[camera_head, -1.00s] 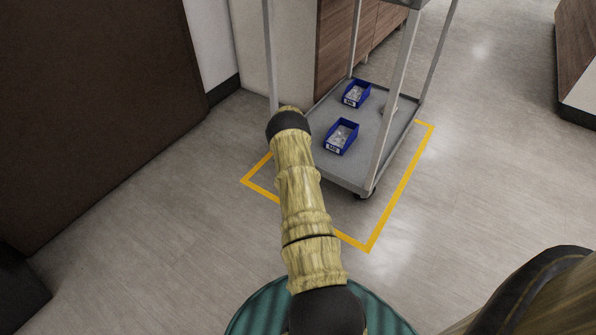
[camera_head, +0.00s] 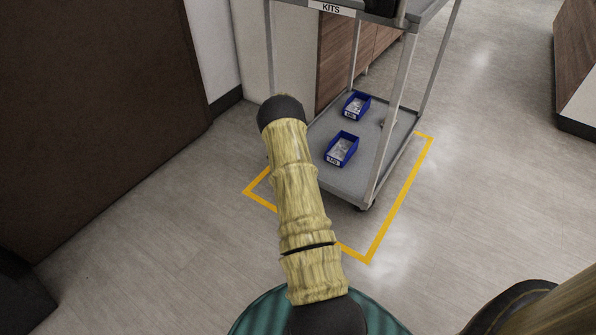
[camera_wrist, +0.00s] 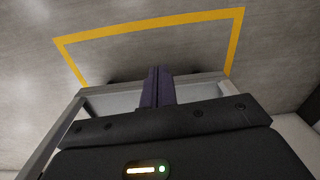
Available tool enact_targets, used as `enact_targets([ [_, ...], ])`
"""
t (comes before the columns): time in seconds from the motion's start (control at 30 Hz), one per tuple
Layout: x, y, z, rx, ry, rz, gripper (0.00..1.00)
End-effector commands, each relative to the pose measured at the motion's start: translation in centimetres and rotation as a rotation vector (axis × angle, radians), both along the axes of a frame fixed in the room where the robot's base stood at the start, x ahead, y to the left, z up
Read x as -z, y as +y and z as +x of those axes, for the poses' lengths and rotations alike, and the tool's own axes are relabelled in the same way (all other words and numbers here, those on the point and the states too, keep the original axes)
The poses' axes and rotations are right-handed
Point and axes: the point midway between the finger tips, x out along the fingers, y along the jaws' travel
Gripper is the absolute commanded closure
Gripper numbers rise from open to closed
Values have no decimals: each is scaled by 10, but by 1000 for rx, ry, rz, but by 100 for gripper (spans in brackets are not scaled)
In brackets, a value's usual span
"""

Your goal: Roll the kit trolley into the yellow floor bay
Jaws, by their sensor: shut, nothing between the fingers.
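The kit trolley is a grey frame with a lower shelf (camera_head: 350,180) and a "KITS" label (camera_head: 331,8) on its upper part, cut by the top edge. Its lower shelf stands over the yellow floor bay (camera_head: 400,198). Bare floor shows between the shelf's near corner and the bay's near corner. In the wrist view, the bay outline (camera_wrist: 150,25) shows beyond the trolley's grey frame (camera_wrist: 205,77). My gripper (camera_wrist: 157,72) is shut and empty, its dark fingers overlapping that frame. I cannot tell whether they touch it.
Two blue bins (camera_head: 341,149) (camera_head: 356,106) sit on the lower shelf. A dark brown panel (camera_head: 90,110) stands at left and a wood-fronted cabinet (camera_head: 340,60) behind the trolley. Another unit (camera_head: 575,70) is at far right. Floor right of the bay is clear.

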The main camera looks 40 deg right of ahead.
Motion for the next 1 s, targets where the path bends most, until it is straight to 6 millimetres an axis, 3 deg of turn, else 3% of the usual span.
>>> enact_targets([
  [0.03, -28, 14, 4, -33, -11, -4, 100],
  [0.1, -58, 34, 5, -90, -20, -9, 100],
  [0.27, -124, 84, 0, -228, -46, -21, 100],
  [0.47, -198, 151, -24, -417, -76, -36, 100],
  [0.77, -289, 246, -93, -729, -124, -66, 100],
  [1.0, -339, 307, -172, -995, -163, -104, 100],
])
